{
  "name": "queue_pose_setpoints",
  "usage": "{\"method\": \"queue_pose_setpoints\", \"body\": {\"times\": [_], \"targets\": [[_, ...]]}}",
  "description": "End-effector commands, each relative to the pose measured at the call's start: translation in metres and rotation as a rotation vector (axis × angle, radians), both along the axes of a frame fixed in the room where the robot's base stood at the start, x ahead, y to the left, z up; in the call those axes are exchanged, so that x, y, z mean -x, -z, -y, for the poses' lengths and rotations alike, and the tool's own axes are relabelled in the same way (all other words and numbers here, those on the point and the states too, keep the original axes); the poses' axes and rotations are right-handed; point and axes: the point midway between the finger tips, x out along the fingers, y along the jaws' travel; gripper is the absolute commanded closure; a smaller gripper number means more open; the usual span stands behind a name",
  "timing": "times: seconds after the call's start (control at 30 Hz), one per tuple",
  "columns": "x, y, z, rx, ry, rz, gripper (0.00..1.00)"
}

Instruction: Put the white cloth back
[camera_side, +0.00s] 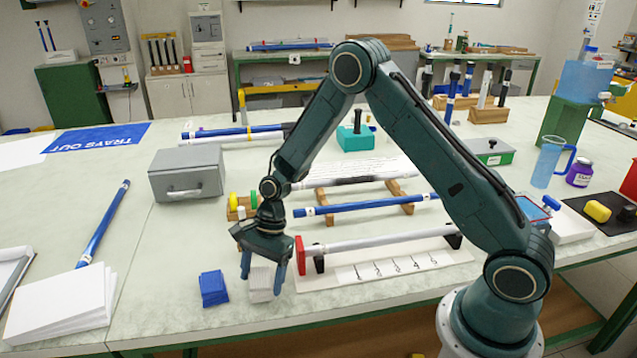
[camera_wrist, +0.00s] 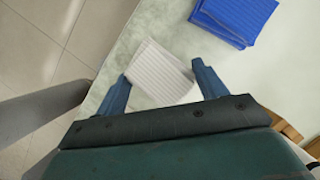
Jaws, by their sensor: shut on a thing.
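The white cloth (camera_side: 261,284) is a small folded, ribbed pad near the front edge of the table. My gripper (camera_side: 263,280) points down over it, with one finger on each side, shut on the cloth. In the wrist view the white cloth (camera_wrist: 161,72) sits between the two blue fingertips of my gripper (camera_wrist: 160,88). In the side view its lower end is at or close to the table top; I cannot tell whether it touches. A folded blue cloth (camera_side: 213,288) lies just left of the white one, and it also shows in the wrist view (camera_wrist: 235,18).
A white board with numbered marks (camera_side: 385,268) and a rod on stands (camera_side: 375,243) lies right of my gripper. A grey box (camera_side: 187,174) stands behind left. White sheets (camera_side: 62,305) and a blue rod (camera_side: 103,223) lie at left. Bare table (camera_side: 165,290) lies between sheets and blue cloth.

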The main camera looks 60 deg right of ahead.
Motion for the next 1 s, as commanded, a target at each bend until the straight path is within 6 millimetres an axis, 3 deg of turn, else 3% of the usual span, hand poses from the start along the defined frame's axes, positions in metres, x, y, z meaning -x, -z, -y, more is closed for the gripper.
{"method": "queue_pose_setpoints", "body": {"times": [0.13,0.57,0.6,0.7,1.0], "targets": [[0.0001,0.0103,-0.0002,0.0,0.0,0.0,0.5],[0.0,0.014,0.0001,0.001,0.0,0.0,0.5],[-0.0001,0.0139,0.0001,0.001,0.0,0.001,0.23],[-0.0001,0.0137,0.0001,0.001,0.0,0.001,0.07],[0.0,0.0131,0.0001,0.001,0.0,0.001,0.07]]}}
